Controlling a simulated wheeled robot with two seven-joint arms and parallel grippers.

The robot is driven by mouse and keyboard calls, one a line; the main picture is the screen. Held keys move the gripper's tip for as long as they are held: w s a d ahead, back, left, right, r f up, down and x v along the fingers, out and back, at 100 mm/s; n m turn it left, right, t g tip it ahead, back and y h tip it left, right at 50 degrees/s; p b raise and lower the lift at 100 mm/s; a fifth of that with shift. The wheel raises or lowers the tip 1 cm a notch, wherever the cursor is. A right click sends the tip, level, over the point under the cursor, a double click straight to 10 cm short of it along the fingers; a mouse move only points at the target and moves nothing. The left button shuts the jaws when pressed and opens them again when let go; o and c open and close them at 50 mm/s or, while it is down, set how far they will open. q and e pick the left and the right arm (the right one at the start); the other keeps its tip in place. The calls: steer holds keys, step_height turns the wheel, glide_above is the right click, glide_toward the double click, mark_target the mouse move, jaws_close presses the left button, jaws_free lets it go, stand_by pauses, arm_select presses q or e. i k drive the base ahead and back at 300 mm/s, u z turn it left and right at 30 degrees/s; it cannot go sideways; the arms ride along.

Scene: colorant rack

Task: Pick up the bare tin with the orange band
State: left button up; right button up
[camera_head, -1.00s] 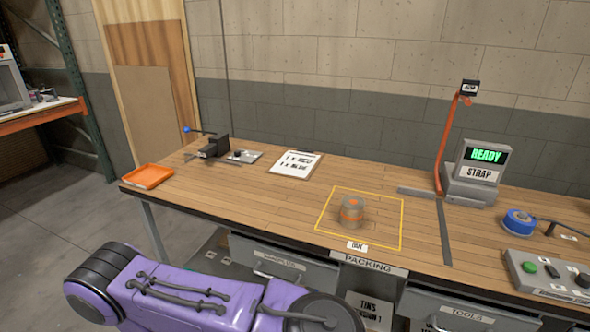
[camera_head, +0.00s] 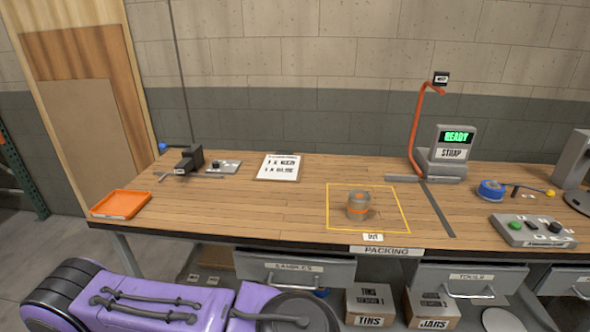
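A bare metal tin with an orange band (camera_head: 358,205) stands upright on the wooden packing bench (camera_head: 270,211). It is inside a yellow outlined square (camera_head: 388,222) marked with a small label at its front edge. Neither of my grippers shows in the head view. A purple arm link of mine crosses the lower left, in front of the bench and well apart from the tin.
An orange tray (camera_head: 121,204) lies at the bench's left end. A clamp device (camera_head: 190,160) and a clipboard (camera_head: 279,167) are at the back. Bench around the tin is clear.

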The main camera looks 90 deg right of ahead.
mark_target(356, 211)
steer(key=z, duration=2.65)
